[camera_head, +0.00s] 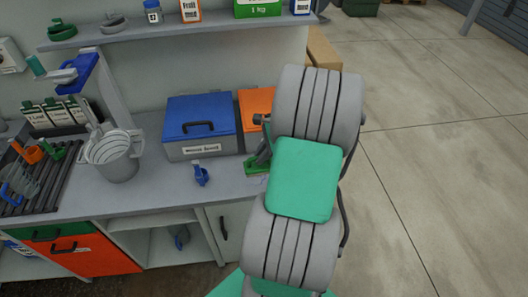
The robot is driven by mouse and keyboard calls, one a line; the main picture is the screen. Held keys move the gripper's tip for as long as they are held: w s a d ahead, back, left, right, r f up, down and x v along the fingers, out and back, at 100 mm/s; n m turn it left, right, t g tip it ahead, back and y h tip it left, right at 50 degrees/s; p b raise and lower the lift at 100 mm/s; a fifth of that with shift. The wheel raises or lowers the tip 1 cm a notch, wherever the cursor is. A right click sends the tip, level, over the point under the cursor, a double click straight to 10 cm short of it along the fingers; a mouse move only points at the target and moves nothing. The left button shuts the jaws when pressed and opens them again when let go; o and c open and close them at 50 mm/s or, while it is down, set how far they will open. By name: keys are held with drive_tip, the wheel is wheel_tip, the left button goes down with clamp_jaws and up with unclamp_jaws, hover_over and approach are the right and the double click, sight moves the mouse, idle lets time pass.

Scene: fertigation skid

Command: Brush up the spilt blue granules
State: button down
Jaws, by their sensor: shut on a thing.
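My arm covers the right of the worktop (150,192). Only part of my gripper (262,150) shows at its left edge, dark grey and low beside the blue-lidded box. It is shut on a green thing (256,166), seemingly a brush, which is at or just above the worktop; contact cannot be told. My arm hides most of both.
A grey box with a blue lid (200,117) and an orange box (256,104) stand at the back. A shelf (190,33) runs above. Clear worktop lies around the blue tool.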

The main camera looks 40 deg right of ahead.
sight(264, 164)
drive_tip(key=shift+s+d+f+m, duration=0.2)
drive_tip(key=shift+s+d+m, duration=0.1)
drive_tip(key=shift+s+d, duration=0.1)
drive_tip(key=shift+f+b, duration=0.3)
drive_tip(key=shift+b, duration=0.05)
wheel_tip(264, 164, down, 4)
drive_tip(key=b, duration=0.4)
drive_tip(key=shift+w+f+b, duration=0.15)
drive_tip(key=shift+f+b, duration=0.1)
drive_tip(key=shift+b, duration=0.1)
drive_tip(key=shift+r, duration=0.1)
